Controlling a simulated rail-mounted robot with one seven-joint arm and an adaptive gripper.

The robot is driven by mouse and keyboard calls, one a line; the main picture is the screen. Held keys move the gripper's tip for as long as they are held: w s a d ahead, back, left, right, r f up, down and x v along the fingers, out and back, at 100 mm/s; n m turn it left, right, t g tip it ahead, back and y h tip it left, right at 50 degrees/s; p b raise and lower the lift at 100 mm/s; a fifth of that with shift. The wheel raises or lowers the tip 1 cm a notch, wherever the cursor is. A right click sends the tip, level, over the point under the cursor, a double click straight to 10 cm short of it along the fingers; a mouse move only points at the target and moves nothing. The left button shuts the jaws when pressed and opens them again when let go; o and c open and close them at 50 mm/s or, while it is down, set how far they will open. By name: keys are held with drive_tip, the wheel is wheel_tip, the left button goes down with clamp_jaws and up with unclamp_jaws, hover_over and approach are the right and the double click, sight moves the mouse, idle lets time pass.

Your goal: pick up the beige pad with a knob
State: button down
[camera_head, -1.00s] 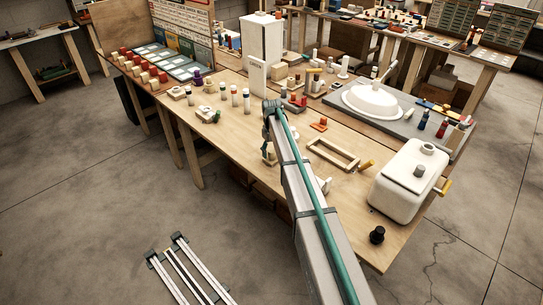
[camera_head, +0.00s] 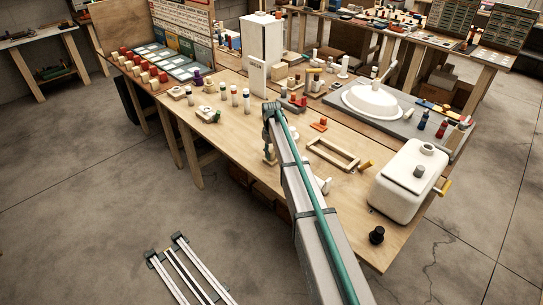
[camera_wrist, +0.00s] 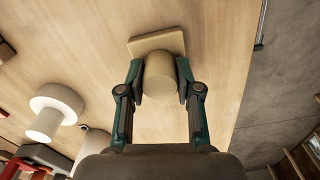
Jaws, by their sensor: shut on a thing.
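The beige pad with a knob (camera_wrist: 150,43) is in the upper middle of the wrist view, a flat square plate with a round knob on it. My gripper (camera_wrist: 160,87) has its two green and black fingers on either side of the knob and is shut on it. In the head view the pad (camera_head: 270,160) shows small below my gripper (camera_head: 268,148), partly hidden by the arm, close to the front edge of the wooden table. I cannot tell whether the pad touches the table.
A white mushroom-shaped piece (camera_wrist: 57,108) lies left of my gripper on the table (camera_head: 226,141). A wooden frame (camera_head: 334,154) and a white tank (camera_head: 408,181) stand to the right. A tall white box (camera_head: 261,42) stands behind. The table edge is close on the gripper's right in the wrist view.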

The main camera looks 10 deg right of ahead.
drive_tip(key=shift+r, duration=0.1)
drive_tip(key=shift+r+b, duration=0.8)
drive_tip(key=shift+b, duration=0.05)
drive_tip(key=s+d+r+b, duration=0.1)
drive_tip(key=s+r+b, duration=0.4)
drive_tip(key=s+r, duration=0.6)
drive_tip(key=s, duration=0.3)
drive_tip(key=shift+r, duration=0.1)
